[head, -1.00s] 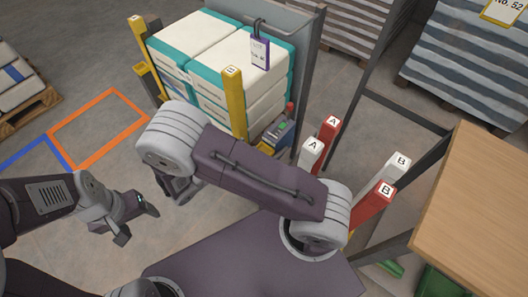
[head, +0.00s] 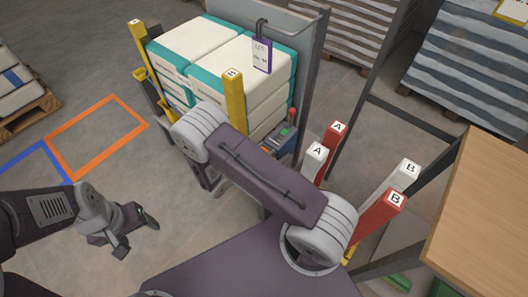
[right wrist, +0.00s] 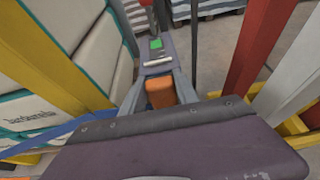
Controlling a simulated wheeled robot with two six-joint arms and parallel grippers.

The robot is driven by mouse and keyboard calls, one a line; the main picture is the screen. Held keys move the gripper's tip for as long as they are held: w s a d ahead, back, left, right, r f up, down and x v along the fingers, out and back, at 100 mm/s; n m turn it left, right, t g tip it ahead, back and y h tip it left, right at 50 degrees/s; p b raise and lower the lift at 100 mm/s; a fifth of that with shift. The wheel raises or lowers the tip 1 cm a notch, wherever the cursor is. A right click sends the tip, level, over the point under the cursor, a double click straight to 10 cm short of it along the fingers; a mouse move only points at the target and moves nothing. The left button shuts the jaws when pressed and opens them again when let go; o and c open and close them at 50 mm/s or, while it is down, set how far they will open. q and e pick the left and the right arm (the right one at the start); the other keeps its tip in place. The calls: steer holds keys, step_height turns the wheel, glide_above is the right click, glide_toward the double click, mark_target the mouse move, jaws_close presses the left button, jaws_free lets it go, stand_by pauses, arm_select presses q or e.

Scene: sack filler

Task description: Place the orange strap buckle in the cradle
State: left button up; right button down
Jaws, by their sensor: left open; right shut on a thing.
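The orange strap buckle (right wrist: 160,92) shows in the right wrist view, between the grey fingers of my right gripper (right wrist: 161,84). The gripper is shut on it. A blue strap (right wrist: 62,134) runs at the lower left of that view. In the head view my right arm hides the right gripper and buckle. My left gripper (head: 138,236) is open and empty above the floor at the lower left, well away from the sacks. I cannot clearly make out the cradle; a yellow bracket (head: 140,73) sits on the far left yellow post.
Stacked white and teal sacks (head: 235,60) stand behind a yellow post marked B (head: 233,100). Red posts (head: 381,215) and white posts (head: 405,175) stand right, beside a wooden table (head: 485,215).

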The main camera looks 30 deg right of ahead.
steer(key=c, duration=0.9)
jaws_free()
steer(key=shift+f, duration=0.1)
